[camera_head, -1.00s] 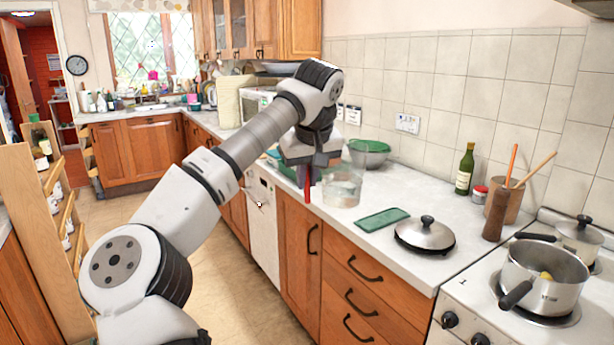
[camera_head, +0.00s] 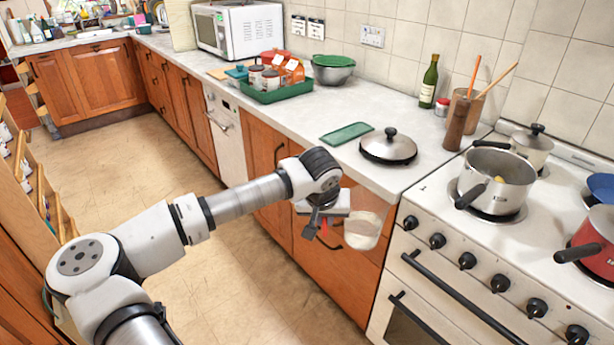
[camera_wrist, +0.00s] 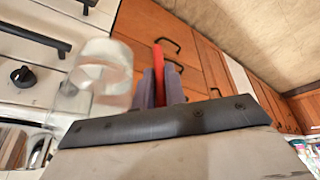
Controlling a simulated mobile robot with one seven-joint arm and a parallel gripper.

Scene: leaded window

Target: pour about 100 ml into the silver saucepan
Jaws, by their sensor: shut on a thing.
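The silver saucepan (camera_head: 512,193) stands open on the front left burner of the stove, its black handle pointing front left. Something yellow shows inside it. My gripper (camera_head: 322,226) is in front of the drawers, below the counter edge and left of the stove. It is shut on the red handle of a clear jug (camera_head: 364,230), apart from the saucepan. The wrist view shows the see-through jug (camera_wrist: 106,72) at left and its red handle (camera_wrist: 158,58) between the fingers. I cannot tell how much liquid is in the jug.
A lidded pot (camera_head: 531,147) stands behind the saucepan and a red pan (camera_head: 592,247) to its right. A silver lid (camera_head: 388,146) and green mat (camera_head: 346,134) lie on the counter. A wooden utensil pot (camera_head: 468,108), pepper mill and bottle (camera_head: 429,84) stand by the wall.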

